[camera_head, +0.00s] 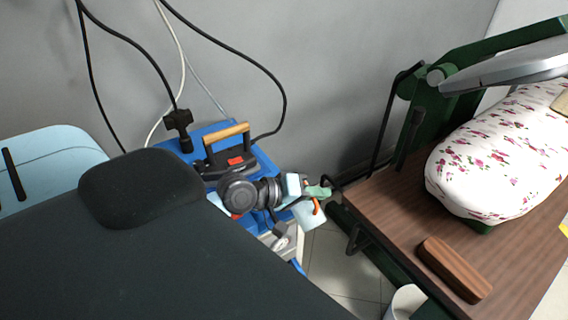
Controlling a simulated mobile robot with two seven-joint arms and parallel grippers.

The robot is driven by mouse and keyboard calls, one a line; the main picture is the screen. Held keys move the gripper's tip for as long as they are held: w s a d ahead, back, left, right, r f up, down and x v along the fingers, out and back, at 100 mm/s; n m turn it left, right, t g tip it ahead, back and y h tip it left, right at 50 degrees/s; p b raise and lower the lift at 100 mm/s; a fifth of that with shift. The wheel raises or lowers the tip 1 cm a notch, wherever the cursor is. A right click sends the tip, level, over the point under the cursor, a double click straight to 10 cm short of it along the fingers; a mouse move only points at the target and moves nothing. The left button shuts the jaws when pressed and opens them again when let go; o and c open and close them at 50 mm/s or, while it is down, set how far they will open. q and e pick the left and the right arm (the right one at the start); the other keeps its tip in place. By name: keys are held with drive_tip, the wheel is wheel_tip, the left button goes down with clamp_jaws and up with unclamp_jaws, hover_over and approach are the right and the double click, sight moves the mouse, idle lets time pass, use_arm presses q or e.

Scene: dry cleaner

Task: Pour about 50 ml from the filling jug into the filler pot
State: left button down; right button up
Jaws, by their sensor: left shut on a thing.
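My left gripper (318,193) is beside the blue stand, past the dark board's right edge. It is shut on a small pale blue vessel with an orange part, which looks like the filling jug (309,216). The jug appears tilted and is held above the floor gap. I cannot see any liquid in it. I cannot make out the filler pot for certain; my arm hides part of the stand, where a small grey-white fitting (283,241) shows. My right gripper is not in view.
An iron with a wooden handle (227,133) sits on the blue stand (262,165); cables hang behind. A dark padded board (130,250) fills the lower left. At right, a wooden table (400,210) bears a floral padded press (500,150) and a wooden block (455,269).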

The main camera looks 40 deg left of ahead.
use_arm(q)
drive_tip(key=shift+w+a+r+n+h+b, duration=0.2)
drive_tip(key=shift+a+r+n+h+b, duration=0.25)
drive_tip(key=shift+a+r+n+h, duration=0.25)
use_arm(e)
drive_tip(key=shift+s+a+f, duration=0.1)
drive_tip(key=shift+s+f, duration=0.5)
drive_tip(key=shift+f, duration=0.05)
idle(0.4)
use_arm(q)
drive_tip(key=shift+a+r, duration=0.2)
drive_tip(key=shift+r, duration=0.1)
drive_tip(key=shift+w+a, duration=0.1)
drive_tip(key=shift+a, duration=0.05)
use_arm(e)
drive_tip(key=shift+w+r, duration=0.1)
use_arm(q)
drive_tip(key=shift+w+a+r+n, duration=0.15)
drive_tip(key=shift+a+r+n, duration=0.1)
drive_tip(key=shift+a, duration=0.15)
drive_tip(key=shift+w+a+r+n, duration=0.1)
drive_tip(key=shift+a+n, duration=0.15)
drive_tip(key=shift+a, duration=0.15)
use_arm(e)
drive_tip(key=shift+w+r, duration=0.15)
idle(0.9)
